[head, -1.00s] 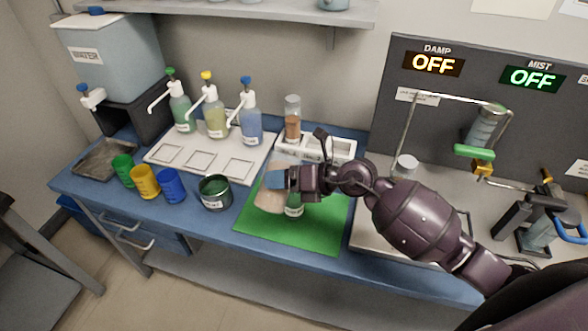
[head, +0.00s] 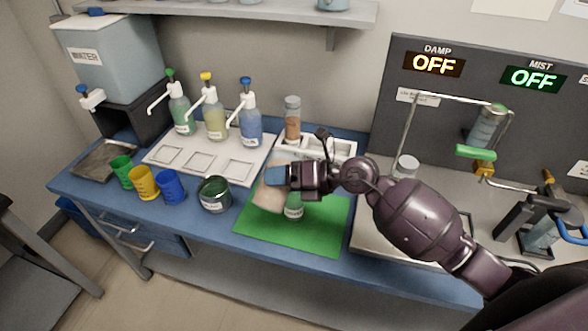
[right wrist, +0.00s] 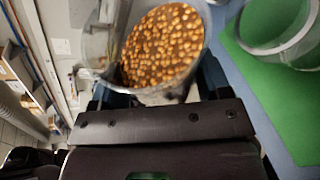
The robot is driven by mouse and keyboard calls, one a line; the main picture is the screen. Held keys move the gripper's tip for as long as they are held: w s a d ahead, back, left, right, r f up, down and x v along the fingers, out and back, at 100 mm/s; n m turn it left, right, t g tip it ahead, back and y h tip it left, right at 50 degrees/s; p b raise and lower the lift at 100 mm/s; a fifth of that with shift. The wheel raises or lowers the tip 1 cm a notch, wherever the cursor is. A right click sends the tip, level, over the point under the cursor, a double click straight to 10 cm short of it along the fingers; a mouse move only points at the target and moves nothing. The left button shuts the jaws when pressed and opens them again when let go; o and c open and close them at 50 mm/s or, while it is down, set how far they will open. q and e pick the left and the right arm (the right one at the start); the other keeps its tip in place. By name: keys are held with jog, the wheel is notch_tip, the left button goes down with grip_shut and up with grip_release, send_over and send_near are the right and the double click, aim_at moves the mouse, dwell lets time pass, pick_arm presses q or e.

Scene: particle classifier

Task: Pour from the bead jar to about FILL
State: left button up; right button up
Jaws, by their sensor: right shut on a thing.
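My right gripper (head: 278,177) is shut on the bead jar (head: 268,196), which is held tilted above the green mat (head: 325,228). In the right wrist view the bead jar (right wrist: 203,55) is clear-walled, with many orange-brown beads inside. A clear receiving vessel (head: 294,208) with a green band and a label stands on the mat, just right of the jar in the head view. Its open rim also shows in the right wrist view (right wrist: 283,52), apart from the bead jar. I cannot make out its fill mark or contents. My left gripper is not in view.
A white rack with a brown-filled vial (head: 292,122) is behind my gripper. The mat's front is clear.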

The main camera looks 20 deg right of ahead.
jog(key=shift+r, duration=0.2)
jog(key=shift+f+m+y+b, duration=0.25)
jog(key=shift+m+y+b, duration=0.15)
jog(key=shift+m+b, duration=0.6)
dwell(0.6)
jog(key=shift+w+r+m+g+y+b, duration=0.1)
jog(key=shift+r+m+g+y+b, duration=0.3)
jog(key=shift+r+g+b, duration=0.15)
dwell(1.3)
jog(key=shift+w+d+r+m+y+p, duration=0.25)
jog(key=shift+r+m+y+p, duration=0.1)
jog(key=shift+m+p, duration=0.2)
jog(key=shift+w+d+r+m+y+p, duration=0.2)
jog(key=shift+r+m+y+p, duration=0.1)
jog(key=shift+m+p, duration=0.25)
dwell(3.3)
